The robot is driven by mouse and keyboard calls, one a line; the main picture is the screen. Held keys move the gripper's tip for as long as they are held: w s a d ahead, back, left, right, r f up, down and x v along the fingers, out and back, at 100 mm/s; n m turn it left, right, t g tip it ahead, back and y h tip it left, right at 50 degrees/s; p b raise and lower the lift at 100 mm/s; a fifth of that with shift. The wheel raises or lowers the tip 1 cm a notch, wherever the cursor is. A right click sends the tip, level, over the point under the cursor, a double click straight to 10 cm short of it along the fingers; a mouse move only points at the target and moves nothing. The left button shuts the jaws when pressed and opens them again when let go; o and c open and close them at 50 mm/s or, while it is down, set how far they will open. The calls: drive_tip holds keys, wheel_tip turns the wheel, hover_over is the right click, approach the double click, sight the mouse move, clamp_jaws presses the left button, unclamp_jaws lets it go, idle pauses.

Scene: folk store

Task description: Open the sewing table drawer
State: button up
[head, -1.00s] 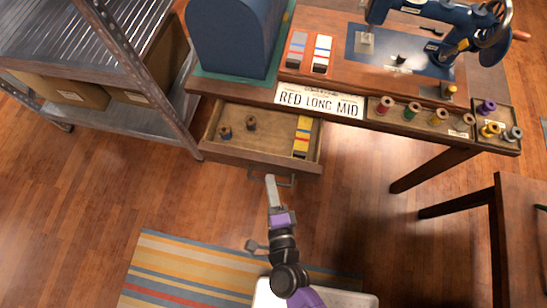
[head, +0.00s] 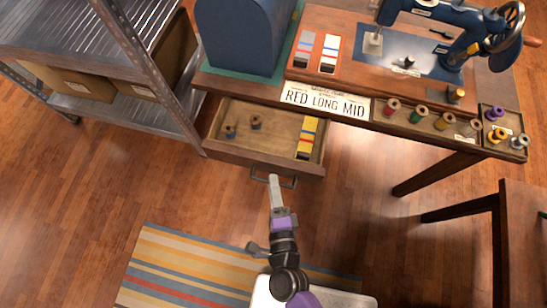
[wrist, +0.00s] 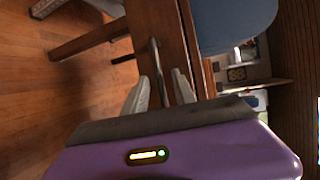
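The wooden sewing table (head: 480,140) has its drawer (head: 270,120) pulled out, with the inside visible from above. The dark bar handle (head: 288,184) is on the drawer front. My gripper (head: 274,179) is at this handle. In the wrist view, the handle (wrist: 154,60) runs between the two pale fingers of my gripper (wrist: 160,80). The fingers stand apart, with gaps beside the bar, so the gripper looks open around it.
The table top carries a blue sewing machine (head: 455,35), a blue box-like case (head: 240,35), a letter sign (head: 325,100) and thread spools. A metal shelf (head: 150,115) stands left. Another wooden table (head: 525,220) is at right. A striped rug (head: 180,262) lies below; the floor before the drawer is clear.

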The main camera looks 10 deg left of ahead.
drive_tip(key=v, duration=0.7)
drive_tip(key=shift+s, duration=0.25)
idle(0.3)
drive_tip(key=d+r+n+y, duration=0.1)
drive_tip(key=d+r+n, duration=0.3)
drive_tip(key=r+n, duration=0.55)
drive_tip(key=s+d+r+n+h, duration=0.2)
drive_tip(key=s+d+r+h, duration=0.1)
drive_tip(key=s+d+r, duration=0.2)
drive_tip(key=s+d+r+n+h+p, duration=0.1)
drive_tip(key=s+d+r+n+h, duration=0.2)
drive_tip(key=d+r, duration=0.6)
drive_tip(key=s+d, duration=0.2)
drive_tip(key=d, duration=0.2)
drive_tip(key=shift+r+h+p, duration=0.25)
drive_tip(key=shift+h+p, duration=0.05)
drive_tip(key=shift+h, duration=0.1)
